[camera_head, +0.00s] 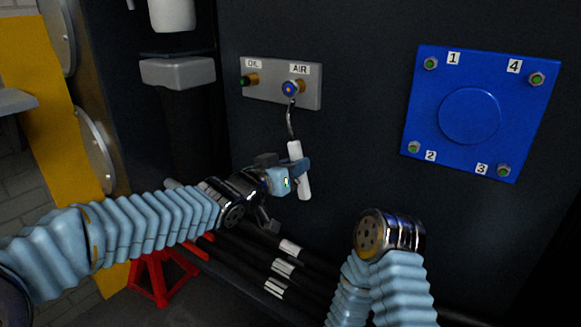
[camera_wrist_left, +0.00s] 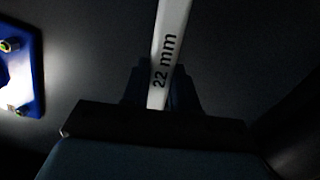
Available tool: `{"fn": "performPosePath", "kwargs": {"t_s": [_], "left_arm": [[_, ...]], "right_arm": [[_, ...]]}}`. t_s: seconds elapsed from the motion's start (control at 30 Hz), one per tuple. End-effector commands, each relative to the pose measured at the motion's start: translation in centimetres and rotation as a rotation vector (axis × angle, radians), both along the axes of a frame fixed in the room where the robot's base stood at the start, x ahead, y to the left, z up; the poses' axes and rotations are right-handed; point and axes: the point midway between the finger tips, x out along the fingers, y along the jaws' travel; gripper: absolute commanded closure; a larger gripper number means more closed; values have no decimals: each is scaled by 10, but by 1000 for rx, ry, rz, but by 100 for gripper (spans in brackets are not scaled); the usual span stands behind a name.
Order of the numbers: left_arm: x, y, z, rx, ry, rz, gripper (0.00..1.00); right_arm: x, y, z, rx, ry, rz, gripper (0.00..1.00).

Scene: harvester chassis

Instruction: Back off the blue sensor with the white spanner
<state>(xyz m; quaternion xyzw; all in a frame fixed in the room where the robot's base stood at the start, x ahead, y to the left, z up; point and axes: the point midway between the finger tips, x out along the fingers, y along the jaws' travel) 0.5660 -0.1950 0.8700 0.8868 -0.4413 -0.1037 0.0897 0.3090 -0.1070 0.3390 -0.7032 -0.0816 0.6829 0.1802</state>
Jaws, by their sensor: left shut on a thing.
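The blue sensor (camera_head: 290,89) sits in a brass fitting under the AIR label on a grey plate (camera_head: 270,98) in the head view. The white spanner (camera_head: 304,188) hangs below it, tilted, with its dark curved end up at the sensor. I cannot tell whether its mouth is around the sensor or only against it. My left gripper (camera_head: 300,167) is shut on the white handle. In the left wrist view the spanner (camera_wrist_left: 169,45) reads 22 mm and stands between the fingers (camera_wrist_left: 160,92). The sensor is out of that view. My right gripper does not show.
A blue cover plate (camera_head: 425,105) with several numbered bolts is on the wall at right. Dark pipes (camera_head: 255,255) and a red stand (camera_head: 155,280) lie below. My right arm shows at lower right.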

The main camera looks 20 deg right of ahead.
Motion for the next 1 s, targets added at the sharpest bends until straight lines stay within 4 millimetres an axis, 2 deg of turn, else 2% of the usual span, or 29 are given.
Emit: {"fn": "performPosePath", "kwargs": {"t_s": [0.3,0.73,1.0], "left_arm": [[-16,-12,7,-81,100,-1,100],[-18,-14,8,-95,119,-1,100],[-30,-24,16,-162,202,-1,100]], "right_arm": [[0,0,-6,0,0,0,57],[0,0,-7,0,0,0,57],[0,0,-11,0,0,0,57]]}}
